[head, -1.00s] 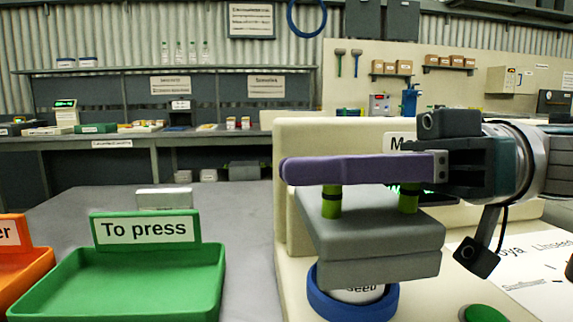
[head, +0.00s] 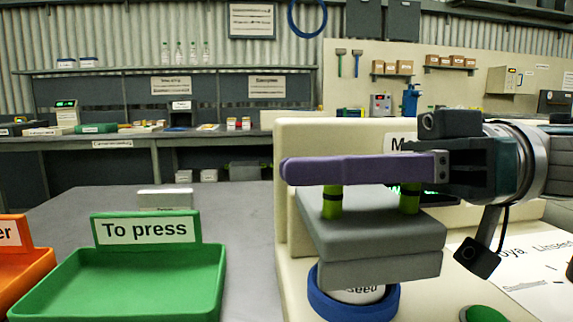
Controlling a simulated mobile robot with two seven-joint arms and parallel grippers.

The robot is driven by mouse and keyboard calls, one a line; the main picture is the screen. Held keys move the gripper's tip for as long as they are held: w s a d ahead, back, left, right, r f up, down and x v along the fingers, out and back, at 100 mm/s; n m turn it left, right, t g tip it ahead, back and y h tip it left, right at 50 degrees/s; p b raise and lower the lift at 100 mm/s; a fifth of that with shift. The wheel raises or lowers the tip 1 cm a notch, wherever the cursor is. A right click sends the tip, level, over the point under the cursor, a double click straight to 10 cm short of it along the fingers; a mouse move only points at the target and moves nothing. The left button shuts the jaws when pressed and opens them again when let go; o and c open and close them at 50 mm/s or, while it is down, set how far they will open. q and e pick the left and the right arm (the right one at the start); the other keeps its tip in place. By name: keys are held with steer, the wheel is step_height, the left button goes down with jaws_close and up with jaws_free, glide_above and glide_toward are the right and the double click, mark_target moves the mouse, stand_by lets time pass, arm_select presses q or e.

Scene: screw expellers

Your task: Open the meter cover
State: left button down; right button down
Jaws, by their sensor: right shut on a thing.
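The meter (head: 300,150) is a cream body at the right, with a sign partly hidden behind my arm. Its grey block-like cover (head: 365,238) carries a long purple handle bar (head: 350,170) on two yellow-green posts. The cover sits above a blue ring (head: 340,309) with a white part marked "Seed" inside. Whether the cover touches the ring I cannot tell. My right gripper (head: 440,166) comes in from the right and is shut on the right end of the handle bar. My left gripper is not in view.
A green tray (head: 70,292) labelled "To press" stands at the left, with an orange tray (head: 28,268) beside it. A green button (head: 485,313) and a printed sheet (head: 530,265) lie at the right. The grey table between tray and meter is clear.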

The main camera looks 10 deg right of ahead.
mark_target(317, 207)
steer(key=shift+w+r+m+p, duration=0.45)
steer(key=shift+r+m+p, duration=0.4)
steer(key=shift+p, duration=0.95)
steer(key=shift+w+r+m+p, duration=0.4)
steer(key=shift+r+m+p, duration=0.4)
steer(key=shift+p, duration=1)
steer(key=shift+w+r+m+p, duration=0.2)
steer(key=shift+w+m+p, duration=0.45)
steer(key=shift+m, duration=0.5)
steer(key=shift+w+r+m, duration=0.25)
steer(key=shift+w+m, duration=0.2)
steer(key=shift+m, duration=0.25)
